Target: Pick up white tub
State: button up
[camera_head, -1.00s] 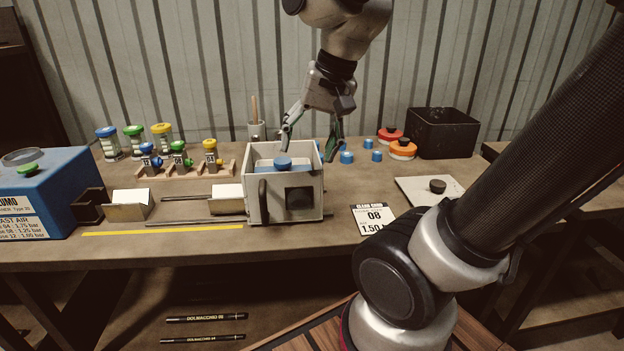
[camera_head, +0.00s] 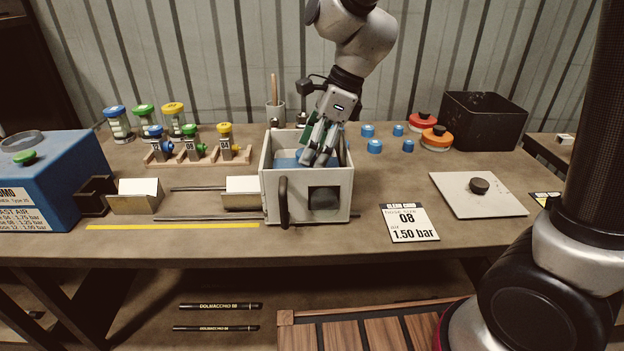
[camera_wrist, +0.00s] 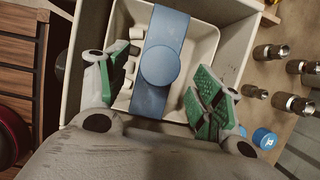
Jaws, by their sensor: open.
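A white box-like tub (camera_head: 272,190) with a dark window and a black side handle stands upright at the table's front middle. In the wrist view its wall (camera_wrist: 76,45) surrounds a cream insert (camera_wrist: 205,45) with small compartments. A blue bar (camera_wrist: 150,98) with a round blue knob (camera_wrist: 160,65) crosses the insert.
Small blue caps (camera_head: 375,146) and orange and red lids (camera_head: 437,138) lie behind to the right, beside a black bin (camera_head: 484,119). A card (camera_head: 410,222) and a white plate (camera_head: 478,196) lie right of the tub. Metal holders (camera_head: 135,203) and a rod (camera_head: 210,218) lie left.

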aim_at(283, 159)
jog(key=x, duration=0.4)
jog(key=shift+s+f, duration=0.15)
jog(key=shift+f, duration=0.05)
jog(key=c, duration=1.2)
